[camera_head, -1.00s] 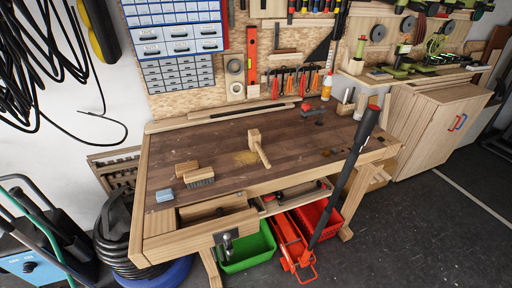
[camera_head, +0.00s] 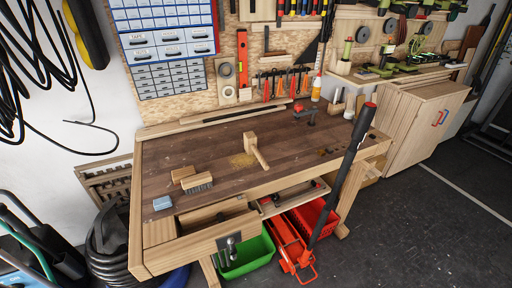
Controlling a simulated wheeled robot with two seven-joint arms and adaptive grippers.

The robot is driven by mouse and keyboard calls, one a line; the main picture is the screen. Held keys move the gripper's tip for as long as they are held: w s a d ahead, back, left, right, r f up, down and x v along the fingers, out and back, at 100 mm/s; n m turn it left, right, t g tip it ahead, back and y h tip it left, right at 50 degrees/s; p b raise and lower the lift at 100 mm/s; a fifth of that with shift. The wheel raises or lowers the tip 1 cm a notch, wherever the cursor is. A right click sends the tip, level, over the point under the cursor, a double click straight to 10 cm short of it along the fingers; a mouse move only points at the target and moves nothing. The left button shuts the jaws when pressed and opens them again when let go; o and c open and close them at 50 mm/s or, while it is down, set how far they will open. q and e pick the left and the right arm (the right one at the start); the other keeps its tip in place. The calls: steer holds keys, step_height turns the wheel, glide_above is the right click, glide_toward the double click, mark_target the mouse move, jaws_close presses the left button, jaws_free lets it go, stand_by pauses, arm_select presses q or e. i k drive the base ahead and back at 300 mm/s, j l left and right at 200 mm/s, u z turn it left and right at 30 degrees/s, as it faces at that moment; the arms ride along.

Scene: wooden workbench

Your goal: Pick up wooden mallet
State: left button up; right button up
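The wooden mallet (camera_head: 251,141) lies near the middle of the workbench top (camera_head: 215,153). Its pale block head is toward the back, and its handle (camera_head: 261,158) points toward the front edge. Some sawdust lies beside it on the left. Nothing touches or covers the mallet. Neither of my grippers shows in the head view.
Two brushes (camera_head: 196,182) and a blue block (camera_head: 162,203) lie at the bench's front left. A long black-handled red jack (camera_head: 345,165) leans up past the front right edge. An open drawer (camera_head: 212,215) juts out below. A red-knobbed clamp (camera_head: 304,112) stands at the back right.

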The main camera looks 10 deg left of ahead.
mark_target(250, 139)
steer(key=k+j+z, duration=0.15)
steer(key=j+z, duration=0.25)
steer(key=k+j+z, duration=0.2)
steer(key=j+z, duration=0.2)
steer(key=k+j+z, duration=0.2)
steer(key=j+z, duration=0.2)
steer(key=k+j+z, duration=0.2)
steer(key=z, duration=0.15)
steer(key=k, duration=0.05)
